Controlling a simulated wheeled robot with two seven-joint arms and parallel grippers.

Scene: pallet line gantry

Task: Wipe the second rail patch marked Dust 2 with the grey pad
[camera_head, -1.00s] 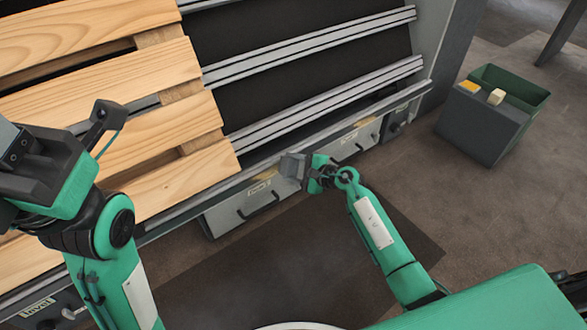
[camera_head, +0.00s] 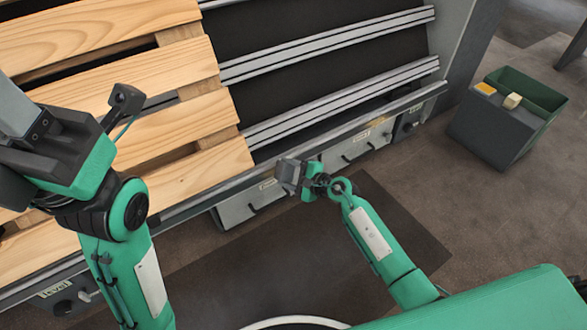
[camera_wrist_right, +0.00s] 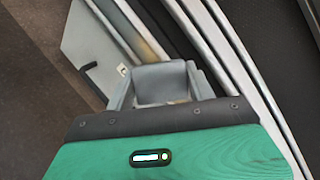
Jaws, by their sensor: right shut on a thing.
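My right gripper (camera_head: 308,184) is shut on the grey pad (camera_head: 288,174) in front of the machine's front rail (camera_head: 320,144). The pad also shows in the right wrist view (camera_wrist_right: 162,82), where a tan dust patch (camera_wrist_right: 148,47) lies on the rail just beyond its edge. I cannot tell whether the pad touches the rail. Another tan patch (camera_head: 377,121) shows farther right on the rail in the head view. The wording on the labels is too small to read. My left arm is at the left; its fingers cannot be made out.
A wooden pallet (camera_head: 185,95) lies on the machine at the left, beside bare metal rails (camera_head: 340,95). Drawers with dark handles (camera_head: 245,210) sit below the front rail. The floor between is clear.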

